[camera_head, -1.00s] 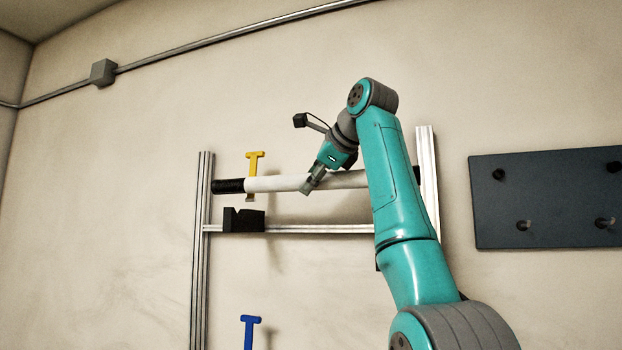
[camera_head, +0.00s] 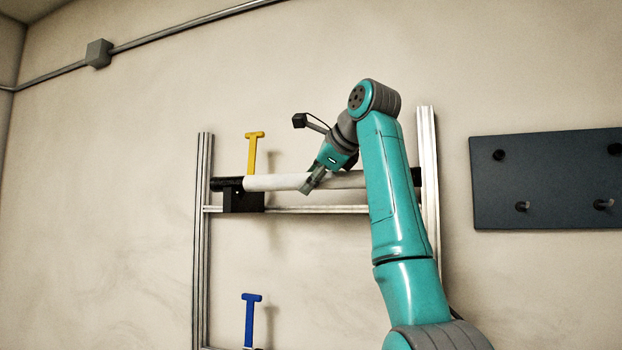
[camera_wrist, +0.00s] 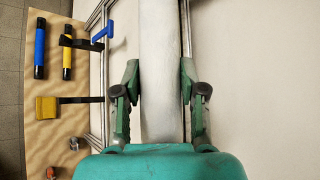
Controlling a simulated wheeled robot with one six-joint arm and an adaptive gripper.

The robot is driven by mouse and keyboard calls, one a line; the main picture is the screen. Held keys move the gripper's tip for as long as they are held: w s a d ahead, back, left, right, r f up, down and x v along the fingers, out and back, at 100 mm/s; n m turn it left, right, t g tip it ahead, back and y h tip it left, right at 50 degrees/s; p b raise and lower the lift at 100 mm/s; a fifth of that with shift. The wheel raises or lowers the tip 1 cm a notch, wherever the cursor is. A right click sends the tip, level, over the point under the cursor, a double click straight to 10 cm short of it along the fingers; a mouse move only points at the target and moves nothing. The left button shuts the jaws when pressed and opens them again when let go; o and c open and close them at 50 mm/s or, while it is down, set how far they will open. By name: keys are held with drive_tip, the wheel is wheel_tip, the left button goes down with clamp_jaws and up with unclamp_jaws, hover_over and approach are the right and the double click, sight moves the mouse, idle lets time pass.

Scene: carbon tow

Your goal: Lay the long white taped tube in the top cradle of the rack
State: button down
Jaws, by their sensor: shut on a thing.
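The long white taped tube (camera_head: 275,182) with black ends lies roughly level across the upper part of the rack (camera_head: 204,240). My gripper (camera_head: 309,187) is shut on its white middle; in the wrist view the fingers (camera_wrist: 160,80) sit on both sides of the white tube (camera_wrist: 160,40). The tube's left part is at the top of the black cradle block (camera_head: 243,202) on the upper crossbar. I cannot tell whether it is seated in the notch or just above it. The right cradle is hidden behind my arm; a black end shows near the right post.
A yellow T-shaped piece (camera_head: 254,150) stands up behind the tube, and a blue one (camera_head: 250,315) is lower down. A dark panel with pegs (camera_head: 560,180) is at right. The wrist view shows blue (camera_wrist: 40,48) and yellow (camera_wrist: 67,52) tubes on a wooden surface (camera_wrist: 55,135).

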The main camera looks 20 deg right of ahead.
drive_tip(key=shift+f, duration=0.6)
idle(0.3)
drive_tip(key=c, duration=0.6)
unclamp_jaws()
drive_tip(key=shift+s, duration=0.1)
drive_tip(key=v, duration=1.2)
drive_tip(key=shift+a, duration=0.1)
